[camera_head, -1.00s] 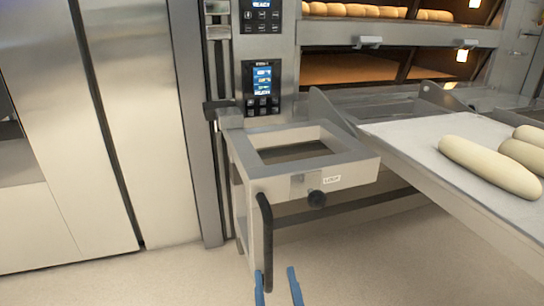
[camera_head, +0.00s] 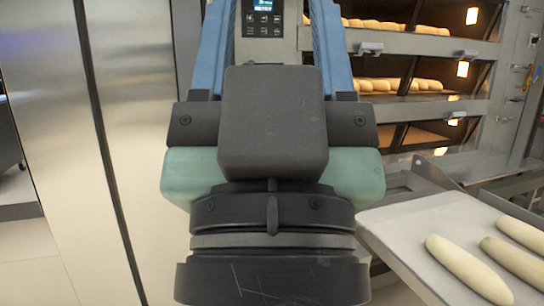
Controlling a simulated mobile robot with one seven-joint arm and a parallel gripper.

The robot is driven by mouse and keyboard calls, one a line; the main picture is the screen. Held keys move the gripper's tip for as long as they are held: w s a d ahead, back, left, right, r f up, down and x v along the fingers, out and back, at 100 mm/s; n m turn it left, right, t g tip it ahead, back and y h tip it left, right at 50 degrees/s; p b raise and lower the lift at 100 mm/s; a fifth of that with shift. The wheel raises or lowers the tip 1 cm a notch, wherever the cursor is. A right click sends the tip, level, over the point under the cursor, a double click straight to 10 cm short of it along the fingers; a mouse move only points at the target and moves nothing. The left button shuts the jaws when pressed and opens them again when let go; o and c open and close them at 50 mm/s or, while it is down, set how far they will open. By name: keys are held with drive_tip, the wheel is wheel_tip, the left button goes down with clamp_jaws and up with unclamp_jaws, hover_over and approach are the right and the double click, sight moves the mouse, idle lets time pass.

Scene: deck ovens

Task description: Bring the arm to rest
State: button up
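My gripper (camera_head: 270,28) fills the middle of the head view, close to the camera, with its fingers pointing up and away. Its two blue fingers stand wide apart on either side of the dark body. Only an oven control panel (camera_head: 264,18) shows in the gap between them, farther back. The fingertips reach the top edge of the picture, and I see nothing held. The arm and gripper hide the central part of the oven front, including the place of the loader frame with the black handle.
At the right, a loading board (camera_head: 398,228) carries several pale dough loaves (camera_head: 466,268). Behind it, the deck ovens hold browned loaves (camera_head: 400,85). Tall steel doors (camera_head: 130,120) stand at the left. A strip of floor (camera_head: 35,265) is clear at the lower left.

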wheel_tip(320, 180, up, 32)
drive_tip(key=p, duration=2.9)
drive_tip(key=shift+p, duration=0.4)
